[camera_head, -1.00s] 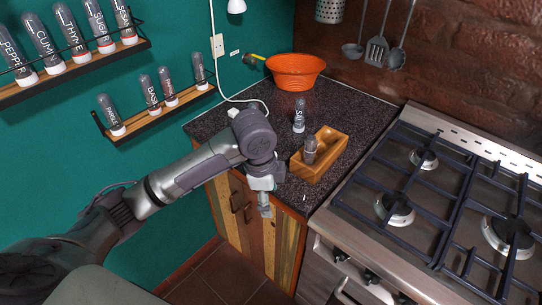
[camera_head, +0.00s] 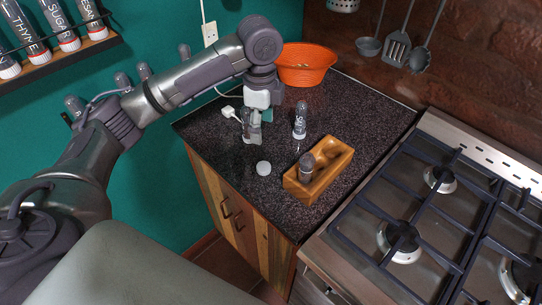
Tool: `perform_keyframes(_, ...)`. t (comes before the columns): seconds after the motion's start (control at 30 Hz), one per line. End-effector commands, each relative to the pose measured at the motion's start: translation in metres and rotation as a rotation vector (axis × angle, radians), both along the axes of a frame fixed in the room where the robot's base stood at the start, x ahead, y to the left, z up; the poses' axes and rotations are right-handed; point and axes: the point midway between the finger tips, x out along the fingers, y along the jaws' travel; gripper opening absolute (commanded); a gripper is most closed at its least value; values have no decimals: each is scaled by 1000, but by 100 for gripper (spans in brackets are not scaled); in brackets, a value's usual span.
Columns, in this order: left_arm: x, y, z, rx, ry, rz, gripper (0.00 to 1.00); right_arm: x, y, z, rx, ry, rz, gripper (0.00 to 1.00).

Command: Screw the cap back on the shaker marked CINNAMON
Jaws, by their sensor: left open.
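A round white cap (camera_head: 263,168) lies on the dark counter, left of the wooden holder (camera_head: 331,174). A grey-topped shaker (camera_head: 306,167) stands in the holder's near left part; I cannot read a label on it. My left gripper (camera_head: 254,138) is open, pointing down over the counter's left side, behind the cap and apart from it. I cannot make out anything between its fingers. No label reading CINNAMON is legible. My right gripper is out of view.
A shaker marked SALT (camera_head: 300,120) stands behind the holder. An orange bowl (camera_head: 304,66) is at the back. The stove (camera_head: 440,215) is on the right. A shelf of labelled shakers (camera_head: 75,52) hangs upper left. The counter around the cap is clear.

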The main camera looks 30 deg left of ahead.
Motion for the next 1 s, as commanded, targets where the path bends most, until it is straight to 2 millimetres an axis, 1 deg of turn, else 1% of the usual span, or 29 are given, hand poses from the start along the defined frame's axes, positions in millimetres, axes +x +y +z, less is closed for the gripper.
perform_keyframes(0.07, 0, 0, 0, 1, 1, 0, 70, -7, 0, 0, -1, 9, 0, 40)
perform_keyframes(0.3, 0, 0, -1, 0, 1, 1, 70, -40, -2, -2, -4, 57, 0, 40)
perform_keyframes(0.37, 0, 0, -4, 1, 1, 1, 70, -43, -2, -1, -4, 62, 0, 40)
perform_keyframes(0.47, -1, 0, -17, 1, 5, 1, 70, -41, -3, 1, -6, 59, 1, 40)
perform_keyframes(0.7, -1, 0, -63, 0, 4, 1, 70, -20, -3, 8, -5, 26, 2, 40)
perform_keyframes(0.8, -1, 0, -77, 1, 2, 1, 70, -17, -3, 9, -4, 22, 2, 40)
perform_keyframes(0.9, -1, -1, -85, 0, 1, 1, 70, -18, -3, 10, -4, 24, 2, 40)
perform_keyframes(1.0, -1, -1, -87, 0, 0, 1, 70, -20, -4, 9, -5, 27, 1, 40)
